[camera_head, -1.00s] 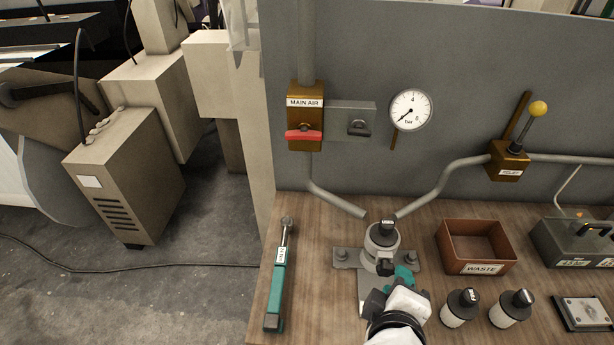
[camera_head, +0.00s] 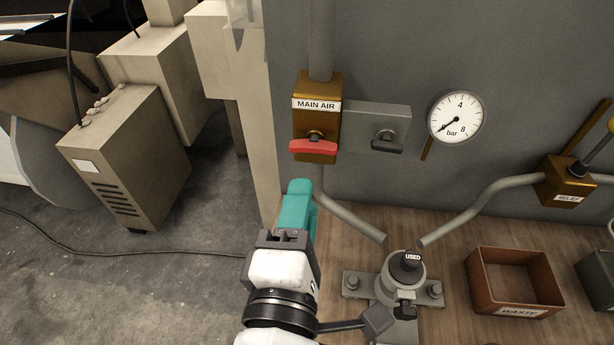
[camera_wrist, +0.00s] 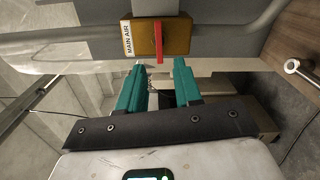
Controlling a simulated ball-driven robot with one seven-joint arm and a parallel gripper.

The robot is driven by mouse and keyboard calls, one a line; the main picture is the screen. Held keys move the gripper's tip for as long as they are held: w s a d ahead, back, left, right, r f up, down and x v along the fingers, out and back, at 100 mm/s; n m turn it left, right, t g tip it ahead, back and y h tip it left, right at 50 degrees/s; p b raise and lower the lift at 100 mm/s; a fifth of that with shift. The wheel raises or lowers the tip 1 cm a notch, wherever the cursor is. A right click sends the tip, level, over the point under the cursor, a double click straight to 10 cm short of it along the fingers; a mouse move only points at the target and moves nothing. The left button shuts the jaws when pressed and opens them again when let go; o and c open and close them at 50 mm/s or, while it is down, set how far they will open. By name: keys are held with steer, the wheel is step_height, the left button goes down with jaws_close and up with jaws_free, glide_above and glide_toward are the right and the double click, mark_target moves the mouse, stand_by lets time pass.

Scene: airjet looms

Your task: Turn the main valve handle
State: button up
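The main valve is a brass-coloured box (camera_head: 318,90) labelled MAIN AIR on the grey panel, with a red handle (camera_head: 313,149) lying across its front, roughly level. In the wrist view the red handle (camera_wrist: 158,42) stands upright in the picture, in front of the brass box (camera_wrist: 174,37). My gripper (camera_head: 300,187) has teal fingers and is just below the handle in the head view. In the wrist view my gripper (camera_wrist: 158,72) is open and empty, its two fingers spread on either side of the handle's line. The fingertips appear short of the handle, not touching it.
A grey plate with a dark knob (camera_head: 387,141) sits right of the valve, then a pressure gauge (camera_head: 455,118). A WASTE bin (camera_head: 515,282) stands right.

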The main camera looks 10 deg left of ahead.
mark_target(313, 152)
steer(key=shift+w+d+b, duration=0.15)
steer(key=shift+w+b, duration=0.6)
steer(key=shift+w, duration=3.2)
steer(key=shift+w+r, duration=0.1)
steer(key=shift+w+p, duration=0.1)
steer(key=shift+p, duration=0.25)
jaws_close()
